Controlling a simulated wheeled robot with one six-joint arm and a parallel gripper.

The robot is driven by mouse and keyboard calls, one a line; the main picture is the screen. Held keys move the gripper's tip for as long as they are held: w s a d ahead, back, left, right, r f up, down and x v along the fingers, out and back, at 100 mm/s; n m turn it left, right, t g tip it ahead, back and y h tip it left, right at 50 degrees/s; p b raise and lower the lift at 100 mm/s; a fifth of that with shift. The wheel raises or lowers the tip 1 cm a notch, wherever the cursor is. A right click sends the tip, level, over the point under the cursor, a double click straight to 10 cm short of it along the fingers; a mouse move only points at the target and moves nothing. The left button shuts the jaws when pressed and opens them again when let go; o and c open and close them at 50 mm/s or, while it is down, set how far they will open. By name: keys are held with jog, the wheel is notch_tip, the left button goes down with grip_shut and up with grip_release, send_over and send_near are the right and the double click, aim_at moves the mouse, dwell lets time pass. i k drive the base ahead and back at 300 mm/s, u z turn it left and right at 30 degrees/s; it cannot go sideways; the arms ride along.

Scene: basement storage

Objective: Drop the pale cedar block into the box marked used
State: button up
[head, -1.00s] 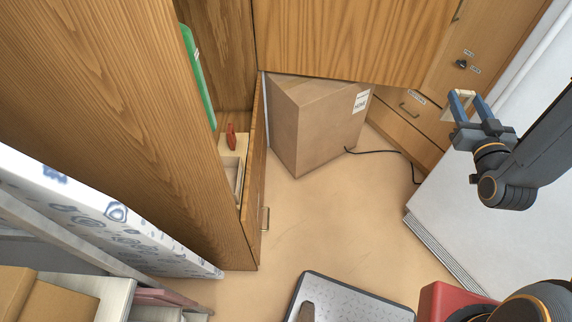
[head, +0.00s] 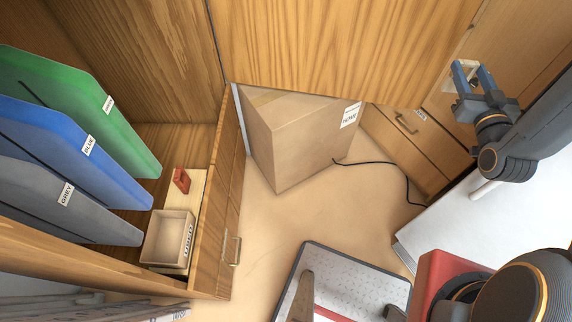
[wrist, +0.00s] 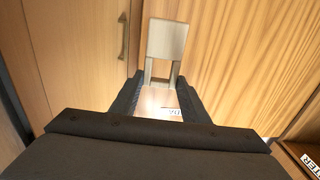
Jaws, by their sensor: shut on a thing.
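My gripper (head: 472,76) is at the upper right of the head view, raised, its blue-tipped fingers shut on the pale cedar block. In the wrist view the block (wrist: 167,38) shows as a pale, flat-faced piece beyond the fingertips. The small open pale box (head: 163,262) is at the lower left of the head view, inside the wooden cabinet, with a label on its right side too small to read surely. It looks empty. My gripper is far to the right of it and apart from it.
Green (head: 75,105), blue (head: 70,150) and grey (head: 60,200) labelled folders stand left of the box. A red item (head: 181,180) sits behind it. The cabinet's low front (head: 215,225) has a handle. A cardboard carton (head: 300,140) and black cable (head: 385,164) lie between gripper and cabinet.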

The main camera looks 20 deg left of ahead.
aim_at(177, 236)
jog(key=u, duration=2.7)
